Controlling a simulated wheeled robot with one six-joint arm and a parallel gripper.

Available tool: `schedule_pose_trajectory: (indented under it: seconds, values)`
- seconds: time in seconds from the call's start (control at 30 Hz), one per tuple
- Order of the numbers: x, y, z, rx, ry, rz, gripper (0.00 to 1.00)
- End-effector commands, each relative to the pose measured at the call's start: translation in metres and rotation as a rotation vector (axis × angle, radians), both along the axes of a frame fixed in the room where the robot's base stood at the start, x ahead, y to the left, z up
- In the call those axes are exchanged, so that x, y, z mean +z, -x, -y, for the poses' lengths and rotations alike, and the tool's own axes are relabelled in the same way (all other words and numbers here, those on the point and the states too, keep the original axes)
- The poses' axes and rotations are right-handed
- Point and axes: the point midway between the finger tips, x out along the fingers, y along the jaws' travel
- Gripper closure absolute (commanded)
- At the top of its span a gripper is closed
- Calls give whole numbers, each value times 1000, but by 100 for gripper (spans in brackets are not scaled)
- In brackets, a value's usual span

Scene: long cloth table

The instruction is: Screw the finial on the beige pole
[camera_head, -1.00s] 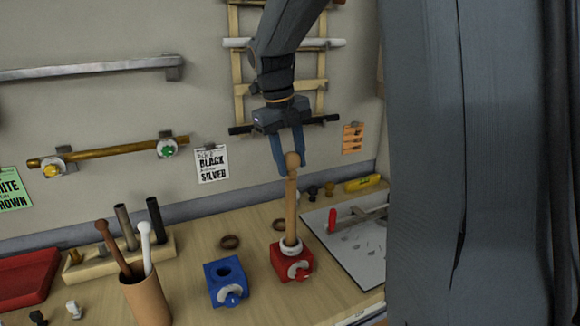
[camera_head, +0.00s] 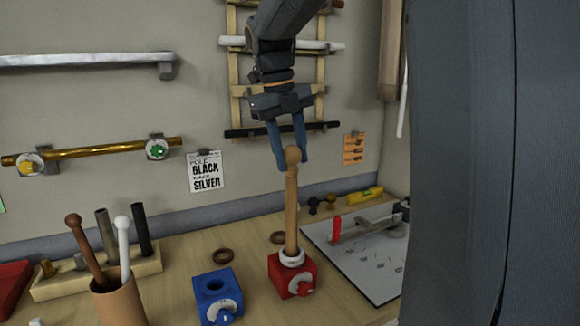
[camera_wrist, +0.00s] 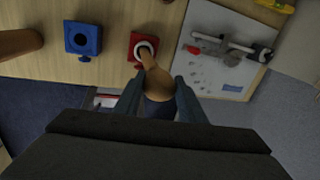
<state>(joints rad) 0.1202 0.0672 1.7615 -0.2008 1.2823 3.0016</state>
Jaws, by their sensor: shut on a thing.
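The beige pole (camera_head: 291,215) stands upright in a red clamp block (camera_head: 281,272) with a pale ring at its foot. A round wooden finial (camera_head: 292,155) sits at its top end, in line with the pole; whether the threads are fully seated cannot be told. My gripper (camera_head: 290,162) points down from above with its blue fingers on either side of the finial, shut on it. In the wrist view the finial (camera_wrist: 160,80) is between the fingers, and the pole runs down to the red block (camera_wrist: 136,42).
A blue clamp block (camera_head: 215,288), empty, stands left of the red one. A brown cup (camera_head: 118,305) holds a brown and a white rod. A wooden rack (camera_head: 75,281) holds dark poles. A white board with a red-handled tool (camera_head: 350,235) lies right. A ladder rack (camera_head: 235,70) hangs behind.

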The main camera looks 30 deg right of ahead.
Motion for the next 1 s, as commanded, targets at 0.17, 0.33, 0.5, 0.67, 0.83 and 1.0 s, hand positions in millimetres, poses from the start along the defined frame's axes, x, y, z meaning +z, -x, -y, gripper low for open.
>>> schedule_pose_trajectory:
  seconds: [0.17, 0.33, 0.5, 0.67, 0.83, 1.0]
  values:
    - [1, -1, 2, -14, 5, 13, 83]
    - [0, 2, 1, -27, 3, 10, 83]
    - [2, 6, 0, -35, 2, 6, 83]
    - [3, 7, 0, -37, 0, 2, 83]
    - [3, 7, 0, -36, 0, 1, 57]
    - [2, 7, -1, -36, -2, 1, 42]
